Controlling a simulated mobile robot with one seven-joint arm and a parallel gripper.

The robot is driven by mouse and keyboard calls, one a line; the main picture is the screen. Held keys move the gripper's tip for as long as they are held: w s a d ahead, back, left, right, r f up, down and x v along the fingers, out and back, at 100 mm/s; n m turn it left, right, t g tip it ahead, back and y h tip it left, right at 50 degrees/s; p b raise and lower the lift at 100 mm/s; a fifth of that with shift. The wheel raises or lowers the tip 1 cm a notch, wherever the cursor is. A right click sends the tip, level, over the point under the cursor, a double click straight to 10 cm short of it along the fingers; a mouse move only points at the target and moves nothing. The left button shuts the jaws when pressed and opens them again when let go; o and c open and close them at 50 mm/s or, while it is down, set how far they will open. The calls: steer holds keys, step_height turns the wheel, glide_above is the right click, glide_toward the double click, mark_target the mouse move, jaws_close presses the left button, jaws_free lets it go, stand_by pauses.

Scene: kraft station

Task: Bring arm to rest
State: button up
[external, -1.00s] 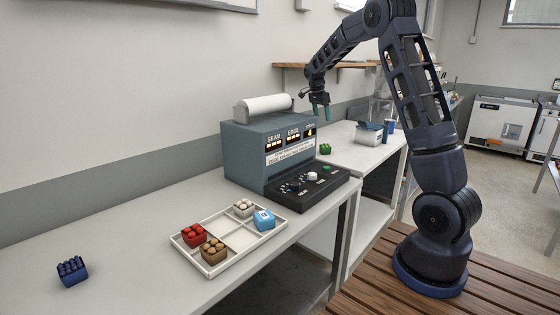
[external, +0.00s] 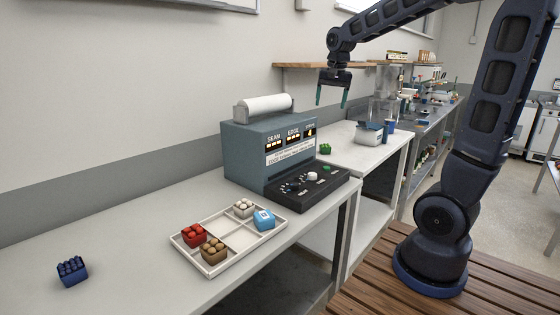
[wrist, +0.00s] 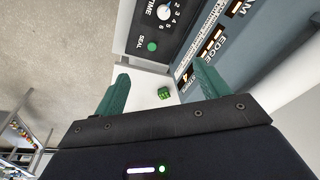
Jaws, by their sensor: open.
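My gripper (external: 332,92) is open and empty. In the external view it hangs in the air above the bench, to the right of the grey-blue machine and higher than it, with its green fingers pointing down. In the wrist view its two green fingers (wrist: 162,92) stand wide apart with nothing gripped. My arm is raised, bent over at the top of the picture.
The machine (external: 262,150) with a white roll stands on the bench (external: 130,215). A shelf (external: 300,66) runs along the wall.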

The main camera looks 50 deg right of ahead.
steer(key=s+a+f+n+t, duration=0.1)
steer(key=s+a+n, duration=0.4)
steer(key=s, duration=0.5)
steer(key=s+a+f+n+t+y, duration=0.1)
steer(key=s+a+f+n, duration=0.2)
steer(key=s+a+n, duration=0.3)
steer(key=shift+s+a+t, duration=0.3)
steer(key=shift+s+a, duration=1.15)
steer(key=shift+s, duration=1.1)
